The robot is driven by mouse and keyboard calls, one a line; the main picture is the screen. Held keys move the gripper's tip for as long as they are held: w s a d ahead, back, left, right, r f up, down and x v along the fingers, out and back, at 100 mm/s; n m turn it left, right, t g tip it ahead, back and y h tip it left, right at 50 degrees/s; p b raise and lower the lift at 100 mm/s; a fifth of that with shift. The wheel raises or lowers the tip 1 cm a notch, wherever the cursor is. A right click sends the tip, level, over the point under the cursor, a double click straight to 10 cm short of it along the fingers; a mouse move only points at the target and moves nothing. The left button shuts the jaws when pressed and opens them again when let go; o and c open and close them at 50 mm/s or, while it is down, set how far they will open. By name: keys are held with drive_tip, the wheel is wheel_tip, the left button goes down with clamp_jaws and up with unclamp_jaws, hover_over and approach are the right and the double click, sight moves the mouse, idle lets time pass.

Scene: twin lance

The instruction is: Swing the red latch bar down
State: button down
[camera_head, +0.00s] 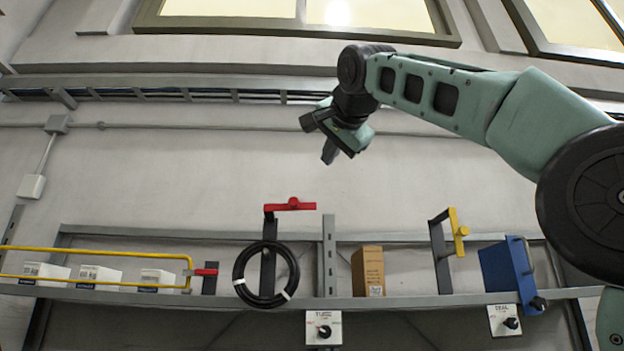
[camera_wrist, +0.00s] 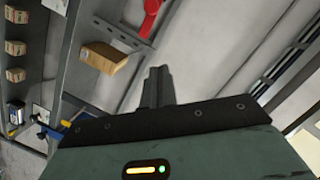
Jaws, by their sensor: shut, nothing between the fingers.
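The red latch bar (camera_head: 300,206) lies about level at the top of a dark upright post (camera_head: 268,262), with a red knob on it, in the head view. In the wrist view a red part (camera_wrist: 151,17), apparently the same bar, shows at the top edge, partly cut off. My gripper (camera_head: 329,153) is in the air above and right of the bar in the head view, apart from it. Its fingers (camera_wrist: 157,84) are shut and empty, pointing toward the top of the wrist view.
A black cable coil (camera_head: 266,275) hangs in front of the post. A brown box (camera_head: 368,271) stands to its right, then a yellow-handled lever (camera_head: 456,230) and a blue box (camera_head: 507,272). A yellow rail (camera_head: 95,252) fronts white boxes at left.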

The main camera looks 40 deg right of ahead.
sight(290, 204)
drive_tip(key=w+d+f+p, duration=0.1)
drive_tip(key=w+f+p, duration=0.3)
drive_tip(key=w, duration=0.6)
drive_tip(key=shift+w+d+f, duration=0.15)
drive_tip(key=shift+w, duration=0.05)
drive_tip(key=shift+w+f, duration=0.1)
drive_tip(key=shift+f, duration=0.05)
